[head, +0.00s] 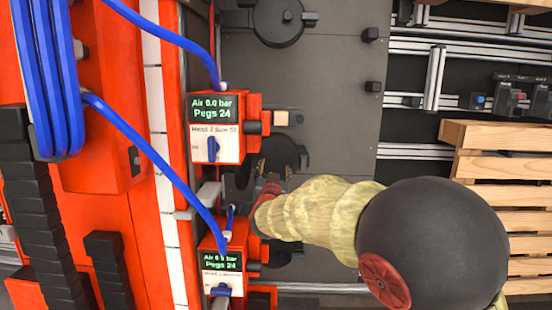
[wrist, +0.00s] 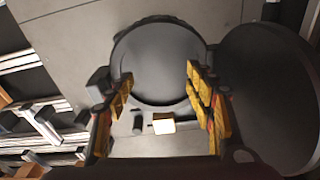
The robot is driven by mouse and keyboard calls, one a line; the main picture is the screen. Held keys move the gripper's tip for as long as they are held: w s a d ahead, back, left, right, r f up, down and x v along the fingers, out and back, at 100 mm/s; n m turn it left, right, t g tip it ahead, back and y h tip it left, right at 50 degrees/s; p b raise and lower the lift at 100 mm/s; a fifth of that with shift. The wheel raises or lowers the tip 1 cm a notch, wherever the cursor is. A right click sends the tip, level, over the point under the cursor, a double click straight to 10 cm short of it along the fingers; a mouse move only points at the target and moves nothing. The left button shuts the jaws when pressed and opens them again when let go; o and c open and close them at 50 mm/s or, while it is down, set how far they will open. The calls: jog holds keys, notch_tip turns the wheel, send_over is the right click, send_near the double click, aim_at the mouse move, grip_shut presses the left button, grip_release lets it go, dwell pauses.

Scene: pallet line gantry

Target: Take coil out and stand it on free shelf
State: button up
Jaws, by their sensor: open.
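A dark round disc (wrist: 160,60), which may be the coil, lies in front of my gripper in the wrist view. My gripper (wrist: 158,76) is open, with a yellow-padded finger on each side of the disc's lower part. I cannot tell whether the fingers touch it. A larger dark disc (wrist: 272,95) stands at the right, partly behind the right finger. In the head view my gripper (head: 268,194) is beside a dark round part (head: 282,150), which it partly hides. I cannot make out the free shelf.
An orange machine (head: 100,215) with blue hoses and two display boxes (head: 215,125) stands close at the left. Another dark round part (head: 278,20) is at the top. A small pale block (head: 281,118) sits near the upper box. Wooden pallets (head: 500,170) are at the right.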

aim_at(276, 159)
jog(key=x, duration=0.2)
jog(key=b+x, duration=0.1)
jog(key=x, duration=0.2)
jog(key=b+x, duration=0.1)
jog(key=x, duration=0.1)
jog(key=shift+w+r, duration=0.25)
jog(key=shift+w, duration=0.05)
jog(key=shift+c, duration=0.2)
jog(key=c, duration=1.1)
jog(key=shift+r, duration=0.1)
jog(key=shift+c, duration=0.2)
